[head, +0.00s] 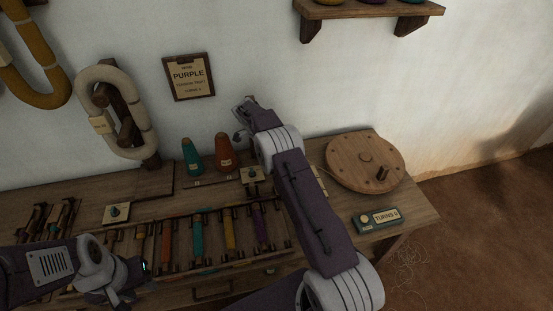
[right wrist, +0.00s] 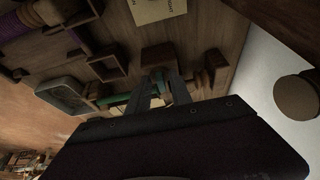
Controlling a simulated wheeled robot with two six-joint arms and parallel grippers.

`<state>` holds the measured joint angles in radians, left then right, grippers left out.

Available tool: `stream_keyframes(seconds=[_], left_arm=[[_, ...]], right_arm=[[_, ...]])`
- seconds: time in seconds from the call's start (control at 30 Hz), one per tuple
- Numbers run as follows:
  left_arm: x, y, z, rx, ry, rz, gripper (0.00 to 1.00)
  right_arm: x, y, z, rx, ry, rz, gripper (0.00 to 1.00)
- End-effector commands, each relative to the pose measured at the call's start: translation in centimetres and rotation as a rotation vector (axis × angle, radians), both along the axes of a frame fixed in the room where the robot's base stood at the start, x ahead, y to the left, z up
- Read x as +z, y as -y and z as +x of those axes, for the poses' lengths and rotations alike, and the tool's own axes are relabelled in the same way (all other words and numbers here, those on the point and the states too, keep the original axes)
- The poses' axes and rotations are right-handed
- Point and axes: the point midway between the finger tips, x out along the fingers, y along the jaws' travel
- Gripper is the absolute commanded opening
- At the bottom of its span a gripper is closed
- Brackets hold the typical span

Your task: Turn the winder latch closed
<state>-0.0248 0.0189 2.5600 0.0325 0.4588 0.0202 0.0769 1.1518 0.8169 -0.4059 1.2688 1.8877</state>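The winder is a round wooden disc (head: 365,160) with a peg handle at the right end of the bench. Small pale plates with dark knobs sit on the bench, one at the left (head: 117,212) and one near the middle (head: 252,175); I cannot tell which, if either, is the winder latch. My right gripper (head: 243,112) is above the back of the bench, left of the disc. In the right wrist view its two fingers (right wrist: 161,90) show a gap with nothing clearly held. My left gripper (head: 142,270) is low at the front left, its fingers unclear.
Teal (head: 191,157) and orange (head: 225,152) cones stand at the bench's back. A rack of coloured bobbins (head: 228,228) lies in front. A TURNS 0 counter (head: 380,219) sits at the right edge. A yarn skein (head: 117,112) hangs at the left, and a shelf (head: 368,10) is above.

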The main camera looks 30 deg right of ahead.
Motion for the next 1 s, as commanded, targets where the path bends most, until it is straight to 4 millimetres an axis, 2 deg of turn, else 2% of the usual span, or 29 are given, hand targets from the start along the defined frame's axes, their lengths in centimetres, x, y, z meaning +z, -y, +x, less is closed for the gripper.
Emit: stream_keyframes(seconds=[0.33, 0.7, 0.8, 1.0], left_arm=[[0.1, 0.0, 0.0, 0.0, 0.0, 0.0, 0.36], [2.0, 0.0, 0.0, 0.0, 0.0, 0.0, 0.36], [2.2, 0.0, 0.0, 0.0, 0.0, 0.0, 0.36], [2.2, 0.0, 0.0, 0.0, 0.0, 0.0, 0.36]], right_arm=[[0.4, -0.1, 0.1, 0.002, 0.0, 0.0, 0.32], [7.3, -2.8, 0.8, 0.002, 0.002, 0.001, 0.32], [8.2, -3.2, 0.8, 0.001, 0.0, 0.0, 0.32], [8.4, -3.4, 0.9, 0.001, 0.0, 0.0, 0.32]])
